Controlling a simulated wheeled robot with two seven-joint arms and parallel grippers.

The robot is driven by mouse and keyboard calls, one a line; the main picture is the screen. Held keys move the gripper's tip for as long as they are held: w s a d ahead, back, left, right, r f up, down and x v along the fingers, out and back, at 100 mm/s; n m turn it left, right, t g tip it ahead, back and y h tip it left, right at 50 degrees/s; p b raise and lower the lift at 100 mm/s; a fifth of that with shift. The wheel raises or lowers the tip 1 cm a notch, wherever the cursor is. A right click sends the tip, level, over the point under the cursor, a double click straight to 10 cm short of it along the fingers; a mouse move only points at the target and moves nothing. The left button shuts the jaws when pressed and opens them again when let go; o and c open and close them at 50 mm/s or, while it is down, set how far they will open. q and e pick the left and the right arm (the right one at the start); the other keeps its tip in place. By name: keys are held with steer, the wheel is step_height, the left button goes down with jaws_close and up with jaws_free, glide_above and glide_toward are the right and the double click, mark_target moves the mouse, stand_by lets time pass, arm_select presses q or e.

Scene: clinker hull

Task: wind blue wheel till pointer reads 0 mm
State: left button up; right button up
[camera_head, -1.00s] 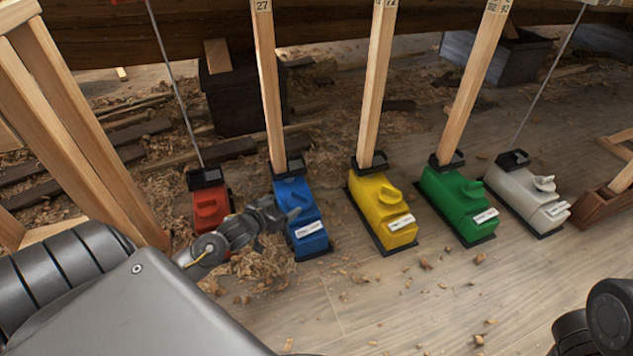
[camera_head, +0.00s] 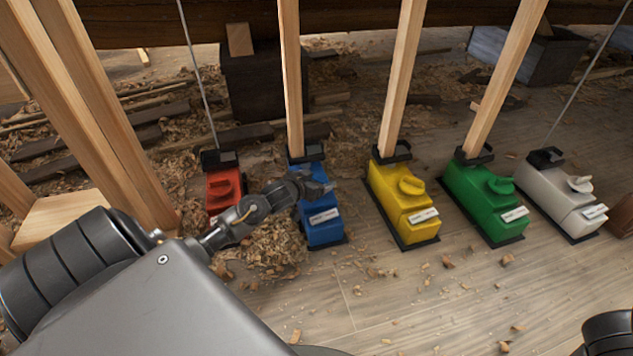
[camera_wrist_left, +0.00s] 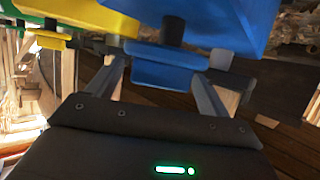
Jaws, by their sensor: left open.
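The blue jack box (camera_head: 325,232) stands on the floor with a wooden post rising from its back. My left gripper (camera_head: 312,188) is over its top and hides the wheel in the head view. In the left wrist view, the blue wheel (camera_wrist_left: 165,68) lies between the two spread fingers of my left gripper (camera_wrist_left: 160,88). The fingers are open, one on each side; I cannot tell whether either touches it. The pointer and its scale are not readable in these frames. My right gripper is not in view.
A red box (camera_head: 223,190) stands left of the blue one. Yellow (camera_head: 402,212), green (camera_head: 485,210) and white (camera_head: 560,200) boxes stand to the right. Wooden posts (camera_head: 402,80) and thin rods rise from the boxes. Wood shavings (camera_head: 275,245) lie in front; the front floor is mostly clear.

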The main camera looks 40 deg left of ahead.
arm_select(q)
steer(key=c, duration=1)
steer(key=m+h+p, duration=0.2)
steer(key=p, duration=0.1)
steer(key=shift+a+r, duration=0.1)
steer(key=shift+r, duration=0.2)
steer(key=shift+m+h+p, duration=0.4)
steer(key=shift+h+p, duration=0.15)
steer(key=shift+h, duration=0.15)
steer(key=shift+f+m+h, duration=0.1)
steer(key=shift+m+h, duration=0.4)
steer(key=shift+f+m+g+h, duration=0.1)
steer(key=shift+m+g+h, duration=0.3)
steer(key=shift+h, duration=0.1)
steer(key=shift+f+m+g+h+b, duration=0.2)
steer(key=shift+m+g+h+b, duration=0.25)
steer(key=shift+m+h, duration=0.45)
steer(key=m+g+h+b, duration=0.1)
steer(key=m+h+b, duration=0.1)
steer(key=b, duration=0.2)
steer(key=shift+f+m+g+h, duration=0.1)
steer(key=shift+m+g+h, duration=0.2)
steer(key=shift+h, duration=0.1)
steer(key=shift+m+g+h+b, duration=0.55)
steer(key=shift+m+b, duration=0.15)
steer(key=shift+b, duration=0.35)
